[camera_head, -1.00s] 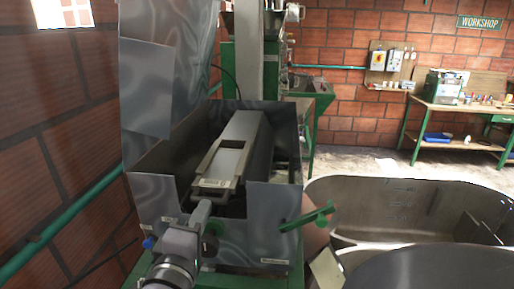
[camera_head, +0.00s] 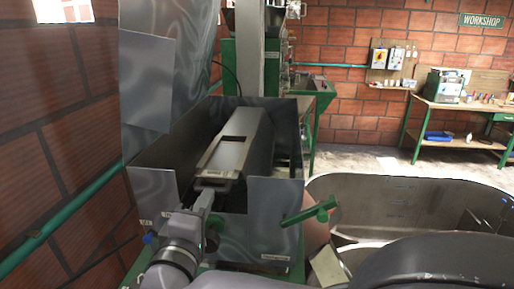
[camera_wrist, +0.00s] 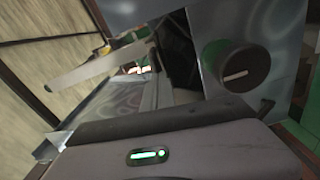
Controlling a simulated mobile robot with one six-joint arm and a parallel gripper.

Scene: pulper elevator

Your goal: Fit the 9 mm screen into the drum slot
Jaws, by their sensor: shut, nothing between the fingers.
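A long grey screen with a dark frame (camera_head: 222,161) lies lengthwise in the open metal housing (camera_head: 157,193), its near end toward me. Whether it is fully seated in the drum slot cannot be told; the slot is hidden beneath and beyond it. My gripper (camera_head: 205,195) is shut and empty at the screen's near end, partly covering it. Whether it touches the screen is unclear. In the wrist view, my gripper's body fills the bottom, and a dark round knob (camera_wrist: 237,70) with a white line stands on the metal panel beyond.
A green handle (camera_head: 310,211) sticks out at the housing's right front. A large metal tub (camera_head: 375,192) stands to the right. A brick wall and green rail (camera_head: 97,187) run close on the left. A green workbench (camera_head: 465,112) stands at the back right.

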